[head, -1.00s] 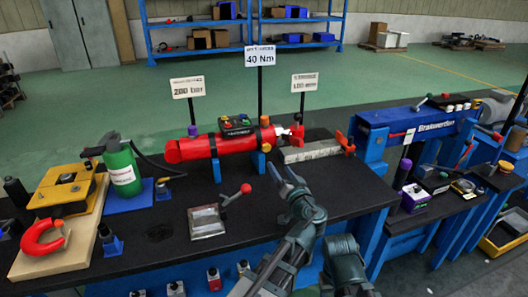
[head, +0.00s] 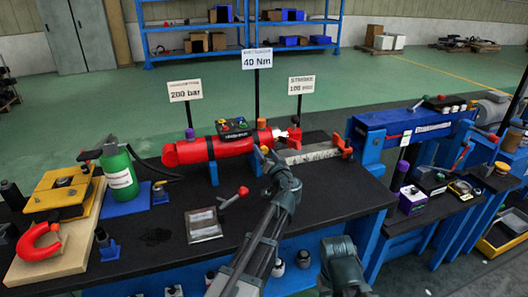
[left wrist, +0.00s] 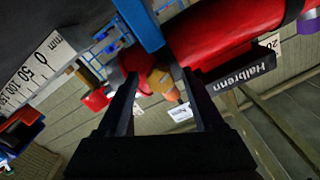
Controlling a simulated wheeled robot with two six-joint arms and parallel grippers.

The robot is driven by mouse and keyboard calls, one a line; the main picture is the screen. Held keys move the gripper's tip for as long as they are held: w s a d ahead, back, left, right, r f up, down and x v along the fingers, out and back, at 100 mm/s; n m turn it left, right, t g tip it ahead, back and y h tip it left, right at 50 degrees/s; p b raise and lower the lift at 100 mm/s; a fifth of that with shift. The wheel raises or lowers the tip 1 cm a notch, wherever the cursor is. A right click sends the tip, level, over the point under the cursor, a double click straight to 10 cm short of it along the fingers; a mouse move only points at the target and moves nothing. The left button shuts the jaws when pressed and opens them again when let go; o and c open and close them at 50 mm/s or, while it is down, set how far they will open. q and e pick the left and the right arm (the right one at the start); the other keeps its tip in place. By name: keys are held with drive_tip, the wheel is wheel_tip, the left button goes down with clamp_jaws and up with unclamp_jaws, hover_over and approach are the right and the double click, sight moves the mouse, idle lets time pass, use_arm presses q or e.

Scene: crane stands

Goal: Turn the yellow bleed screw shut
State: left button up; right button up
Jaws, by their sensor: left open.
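The red cylinder (head: 210,150) lies across blue supports on the black bench top. In the left wrist view, its red body (left wrist: 215,35) fills the upper right. A yellow-orange knob, which looks like the bleed screw (left wrist: 160,80), shows beneath the cylinder's end in that view. My left gripper (head: 266,155) is beside the cylinder's right end. It is open, and in the left wrist view its fingers (left wrist: 160,73) appear on either side of the knob, with gaps at both sides. In the head view, the gripper hides this spot. My right gripper is out of view.
A measuring scale (head: 312,153) runs right of the cylinder. A red-knobbed lever (head: 233,198) and a grey plate (head: 203,225) lie in front. A green extinguisher-like bottle (head: 119,175) and a yellow press block (head: 62,195) stand left. Sign posts rise behind, including the 40 Nm sign (head: 257,58).

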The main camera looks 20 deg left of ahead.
use_arm(q)
drive_tip(key=shift+w+a, duration=0.3)
drive_tip(key=shift+w, duration=0.15)
clamp_jaws()
